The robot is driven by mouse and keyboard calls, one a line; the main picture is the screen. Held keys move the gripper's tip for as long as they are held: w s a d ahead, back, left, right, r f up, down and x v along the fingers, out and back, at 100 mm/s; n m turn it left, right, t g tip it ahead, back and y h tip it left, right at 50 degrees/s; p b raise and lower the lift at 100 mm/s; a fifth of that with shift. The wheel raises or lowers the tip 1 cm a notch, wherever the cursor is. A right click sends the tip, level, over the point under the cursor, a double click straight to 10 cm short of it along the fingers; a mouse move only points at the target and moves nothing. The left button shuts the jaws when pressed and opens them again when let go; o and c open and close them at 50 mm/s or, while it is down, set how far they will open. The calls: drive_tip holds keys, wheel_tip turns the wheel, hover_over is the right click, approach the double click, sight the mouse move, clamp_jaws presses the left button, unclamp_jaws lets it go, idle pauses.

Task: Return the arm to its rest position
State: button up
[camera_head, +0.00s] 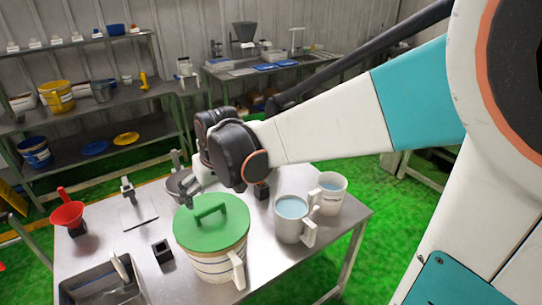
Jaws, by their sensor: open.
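My white and teal arm reaches from the right edge across the picture to above the metal table (100,255). Its dark wrist is above the back middle of the table. My gripper (193,186) is small and partly hidden below the wrist, close to a grey bowl at the table's back. It is open, and I see nothing held in it. A large striped pot with a green lid (212,224) stands in front of it. Two pale mugs of bluish liquid, a nearer one (291,220) and a farther one (329,192), stand to the right.
A red funnel (67,215) stands at the table's left, and a sink (100,284) is at the front left. A small black block (162,251) sits beside the pot. Shelves (90,120) with buckets and a side bench (270,66) stand behind. Green floor shows right of the table.

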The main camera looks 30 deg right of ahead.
drive_tip(key=shift+s, duration=0.3)
drive_tip(key=s+f+t+b, duration=0.2)
drive_tip(key=s+b, duration=0.6)
drive_tip(key=s, duration=0.9)
drive_tip(key=shift+s+f+t, duration=0.3)
drive_tip(key=shift+f, duration=0.55)
drive_tip(key=shift+a, duration=0.1)
